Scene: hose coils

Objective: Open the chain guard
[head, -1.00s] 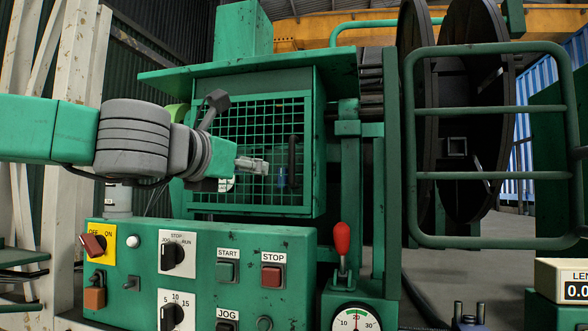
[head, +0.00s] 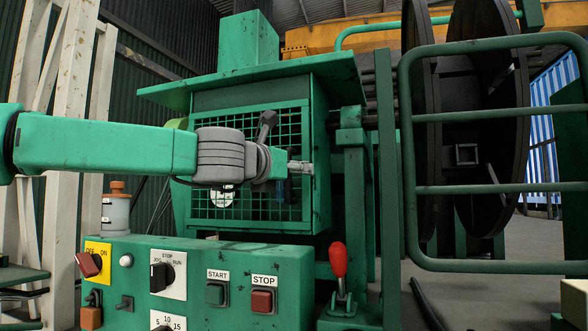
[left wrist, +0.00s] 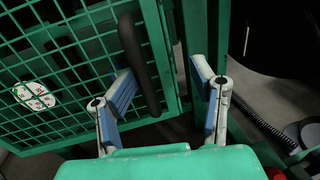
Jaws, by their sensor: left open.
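The chain guard (head: 230,118) is a green mesh door in the green machine housing; it looks closed. In the left wrist view its mesh (left wrist: 70,75) fills the upper left, with a black vertical handle (left wrist: 139,65) near its edge. My left gripper (head: 302,168) is in front of the door's right side and covers most of the handle in the head view. Its fingers (left wrist: 162,74) are apart, and the handle appears between them, nearer the left finger. I cannot tell whether they touch it or how far beyond them it lies. My right gripper is not in view.
Below the guard stands a green control panel (head: 200,256) with switches and buttons. A red-knobbed lever (head: 339,261) stands to its right. A green rail frame (head: 490,189) and a large dark reel (head: 490,130) are at the right. A white post (head: 69,130) is at the left.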

